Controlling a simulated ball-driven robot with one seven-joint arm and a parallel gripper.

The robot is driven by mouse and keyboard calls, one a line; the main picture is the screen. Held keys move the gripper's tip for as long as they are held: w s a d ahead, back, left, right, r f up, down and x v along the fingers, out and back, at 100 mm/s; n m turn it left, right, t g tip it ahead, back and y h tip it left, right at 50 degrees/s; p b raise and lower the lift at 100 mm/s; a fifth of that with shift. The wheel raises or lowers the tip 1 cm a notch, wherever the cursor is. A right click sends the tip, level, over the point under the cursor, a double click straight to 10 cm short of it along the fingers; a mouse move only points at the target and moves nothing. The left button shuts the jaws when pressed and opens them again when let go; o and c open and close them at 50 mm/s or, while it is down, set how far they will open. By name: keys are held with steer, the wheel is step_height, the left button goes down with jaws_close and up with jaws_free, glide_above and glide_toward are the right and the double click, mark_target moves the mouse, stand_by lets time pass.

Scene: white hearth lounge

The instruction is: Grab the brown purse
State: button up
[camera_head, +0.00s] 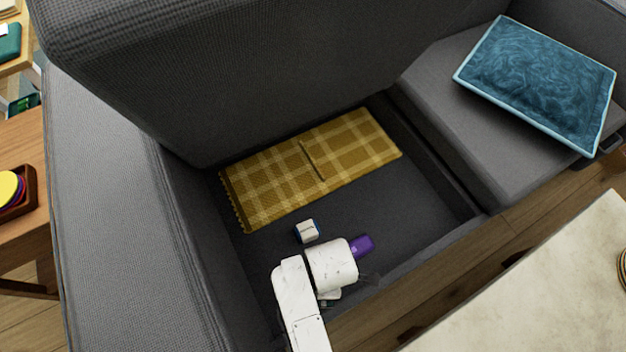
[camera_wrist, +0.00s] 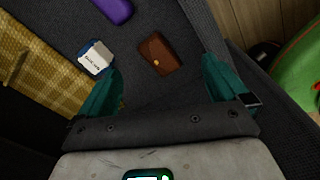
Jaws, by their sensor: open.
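The brown purse (camera_wrist: 157,54) is a small brown item with a light clasp, lying on the dark floor of the sofa's storage compartment (camera_head: 400,215). In the wrist view it sits at upper centre, just beyond and between the teal fingertips. My gripper (camera_wrist: 162,78) is open, its fingers spread to either side, with nothing held. In the head view my white arm and wrist hang over the compartment's near part; the purse cannot be made out there, and the fingers are mostly hidden.
A white and blue box (camera_head: 307,231) and a purple item (camera_head: 361,246) lie near my wrist. A yellow plaid blanket (camera_head: 275,180) lies along the back. The compartment's walls surround them, under a raised seat (camera_head: 240,70). A pale table (camera_head: 545,285) stands at right.

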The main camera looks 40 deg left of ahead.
steer(key=s+a+f+n+b, duration=0.4)
steer(key=a+f+n+b, duration=0.1)
steer(key=a+f, duration=0.15)
step_height(320, 180, down, 11)
steer(key=b, duration=0.6)
steer(key=shift+d+f, duration=0.1)
steer(key=shift+f, duration=0.05)
steer(key=c, duration=1.1)
